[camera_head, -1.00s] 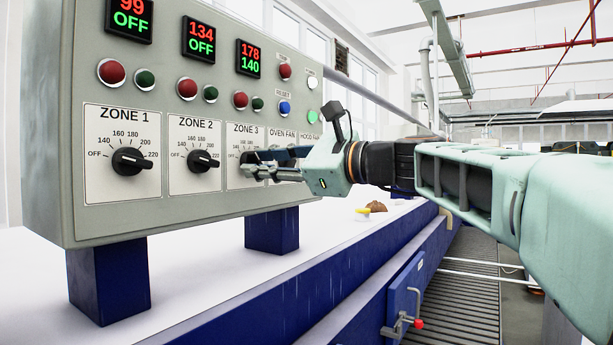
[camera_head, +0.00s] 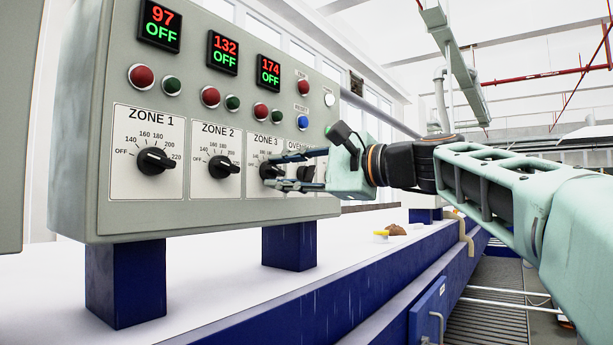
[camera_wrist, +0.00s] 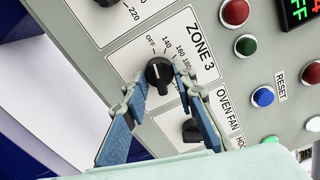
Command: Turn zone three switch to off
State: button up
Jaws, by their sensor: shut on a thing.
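The zone three switch (camera_wrist: 157,73) is a black round knob on a white plate labelled ZONE 3. In the head view the switch (camera_head: 267,169) is partly covered by my fingers. My gripper (camera_wrist: 160,79) is shut on the knob, with one blue-and-grey finger on each side; it reaches in from the right in the head view (camera_head: 272,172). The knob's white mark is hard to read. The zone 3 display (camera_head: 269,73) reads 174 in red and OFF in green.
The grey panel (camera_head: 215,220) also bears the zone 1 knob (camera_head: 156,161) and zone 2 knob (camera_head: 223,167) to the left. The oven fan knob (camera_wrist: 192,130) is close beside one finger. Red, green and blue buttons sit above. Below is a white surface (camera_head: 200,275).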

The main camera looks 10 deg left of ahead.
dwell(0.4)
jog(key=o, duration=1.2)
jog(key=shift+c, duration=0.2)
jog(key=v, duration=1.2)
jog(key=shift+w, duration=0.1)
